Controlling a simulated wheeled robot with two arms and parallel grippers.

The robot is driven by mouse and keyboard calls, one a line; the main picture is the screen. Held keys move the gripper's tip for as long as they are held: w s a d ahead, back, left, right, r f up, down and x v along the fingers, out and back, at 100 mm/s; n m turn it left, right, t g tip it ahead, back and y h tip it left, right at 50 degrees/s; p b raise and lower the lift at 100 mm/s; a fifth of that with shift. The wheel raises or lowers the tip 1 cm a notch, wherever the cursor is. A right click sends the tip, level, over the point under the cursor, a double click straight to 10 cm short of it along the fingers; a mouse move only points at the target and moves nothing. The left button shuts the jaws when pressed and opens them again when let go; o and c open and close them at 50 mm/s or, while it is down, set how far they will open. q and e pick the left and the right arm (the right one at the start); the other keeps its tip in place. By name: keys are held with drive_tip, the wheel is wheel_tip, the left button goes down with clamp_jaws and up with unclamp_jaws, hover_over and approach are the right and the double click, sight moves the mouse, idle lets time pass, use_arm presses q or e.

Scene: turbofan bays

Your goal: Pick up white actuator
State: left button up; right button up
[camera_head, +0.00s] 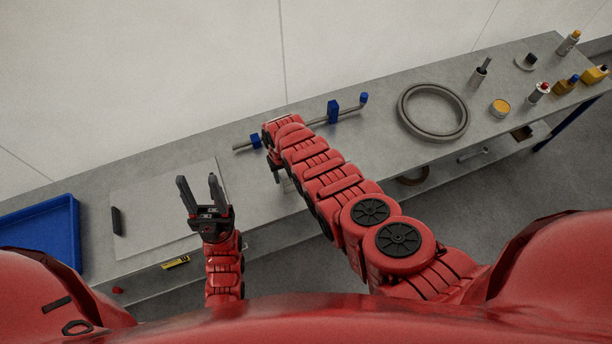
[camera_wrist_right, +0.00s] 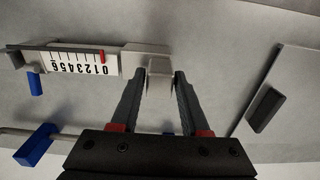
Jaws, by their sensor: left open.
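The white actuator (camera_wrist_right: 84,63) shows in the right wrist view, with a numbered scale and a red mark on its body. Its plain narrow end (camera_wrist_right: 160,76) lies between the fingertips of my right gripper (camera_wrist_right: 160,80). One finger is on each side of that end; I cannot tell whether they touch it. In the head view my right arm hides the actuator, and little of that gripper shows. My left gripper (camera_head: 200,184) is open and empty, over the front part of the pale board, left of my right arm.
A blue tray (camera_head: 42,232) and a pale board (camera_head: 150,205) with a black block (camera_head: 117,221) are at left. A rod with blue clamps (camera_head: 333,112) lies behind my right arm. A grey ring (camera_head: 433,137) and several small containers stand at right.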

clamp_jaws()
idle(1.1)
